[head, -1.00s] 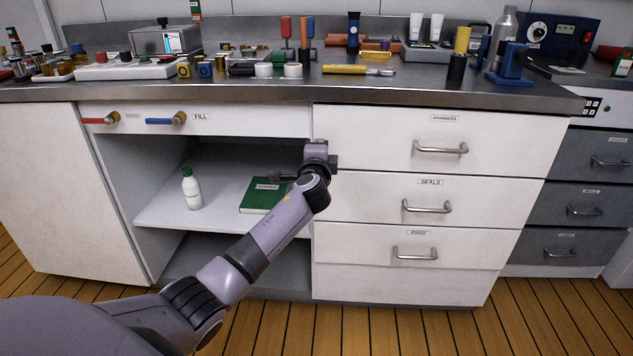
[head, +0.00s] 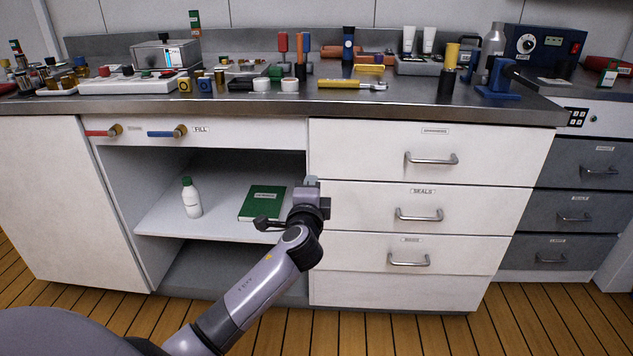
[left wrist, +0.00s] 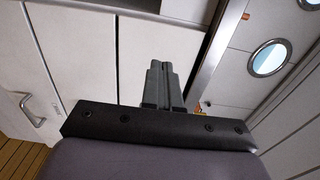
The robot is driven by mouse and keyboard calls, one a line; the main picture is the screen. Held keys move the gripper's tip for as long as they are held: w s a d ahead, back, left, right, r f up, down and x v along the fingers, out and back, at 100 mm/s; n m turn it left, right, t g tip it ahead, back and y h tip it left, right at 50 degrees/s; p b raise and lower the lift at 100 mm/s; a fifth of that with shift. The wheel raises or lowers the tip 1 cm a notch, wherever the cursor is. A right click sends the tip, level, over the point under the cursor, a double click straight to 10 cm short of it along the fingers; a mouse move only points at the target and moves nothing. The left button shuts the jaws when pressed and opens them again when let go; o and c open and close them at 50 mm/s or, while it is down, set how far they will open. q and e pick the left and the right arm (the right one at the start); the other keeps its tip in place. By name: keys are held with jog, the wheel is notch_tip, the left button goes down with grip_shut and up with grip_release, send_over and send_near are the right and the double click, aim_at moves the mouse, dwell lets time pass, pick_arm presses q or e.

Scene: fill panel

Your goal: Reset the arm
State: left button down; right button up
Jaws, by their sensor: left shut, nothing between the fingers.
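My left arm comes in from the bottom left of the head view. Its gripper (head: 311,184) stands in front of the drawer unit, by the right edge of the open shelf bay. In the left wrist view the two fingers of my left gripper (left wrist: 163,72) are together, with nothing between them. They point toward pale cabinet fronts and touch nothing that I can see. My right gripper is not in any view.
The open bay holds a white bottle with a green cap (head: 191,198) and a green book (head: 262,203). Red (head: 100,132) and blue (head: 163,133) valve handles sit above it. White drawers (head: 420,212) with metal handles are close right. The worktop (head: 230,102) is crowded.

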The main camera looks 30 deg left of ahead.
pick_arm(q)
jog(key=s+d+f+n+g+h, duration=0.25)
jog(key=s+d+f+h, duration=0.25)
jog(key=s+d+f, duration=0.4)
jog(key=s+d+f+n+g+h, duration=0.1)
jog(key=s+d+f+n+h, duration=0.35)
jog(key=s+f, duration=0.6)
jog(key=s+d+n+g+h, duration=0.2)
jog(key=s+d, duration=0.4)
jog(key=s, duration=0.2)
jog(key=s+a+r+p, duration=0.1)
jog(key=r+p, duration=0.6)
jog(key=p, duration=0.3)
jog(key=s+a+r+p, duration=0.1)
jog(key=a+r+p, duration=0.1)
jog(key=r+p, duration=0.6)
jog(key=p, duration=0.3)
jog(key=shift+s+n, duration=0.35)
jog(key=shift+n, duration=0.05)
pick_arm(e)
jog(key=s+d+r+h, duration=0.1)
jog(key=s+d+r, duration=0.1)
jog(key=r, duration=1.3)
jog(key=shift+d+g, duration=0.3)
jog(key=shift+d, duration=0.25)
pick_arm(q)
jog(key=shift+y, duration=0.25)
